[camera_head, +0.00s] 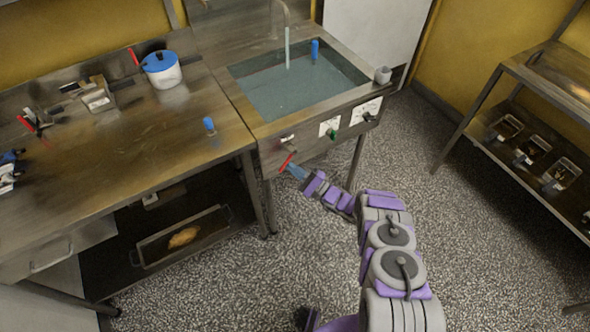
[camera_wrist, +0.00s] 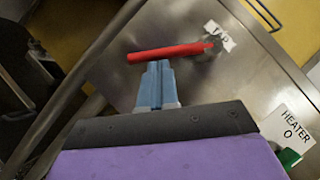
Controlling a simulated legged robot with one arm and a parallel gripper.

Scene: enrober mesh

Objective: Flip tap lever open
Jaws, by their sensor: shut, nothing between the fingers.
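The red tap lever (camera_head: 286,162) is on the front panel of the sink unit, at its left end. In the wrist view the red lever (camera_wrist: 170,52) lies nearly level, with its pivot at the right beside a label reading TAP (camera_wrist: 219,36). My gripper (camera_head: 296,171) reaches the lever from the front right. In the wrist view the blue fingertips of my gripper (camera_wrist: 158,68) are shut with nothing between them. They lie at the lever's lower edge, near its middle; I cannot tell whether they touch it.
A green knob (camera_wrist: 289,158) with a HEATER label (camera_wrist: 287,127) is to the right on the panel. The sink basin (camera_head: 350,72) holds water under a running spout (camera_head: 287,45). A steel table (camera_head: 110,165) stands left, a shelf rack (camera_head: 545,85) right. The speckled floor is clear between.

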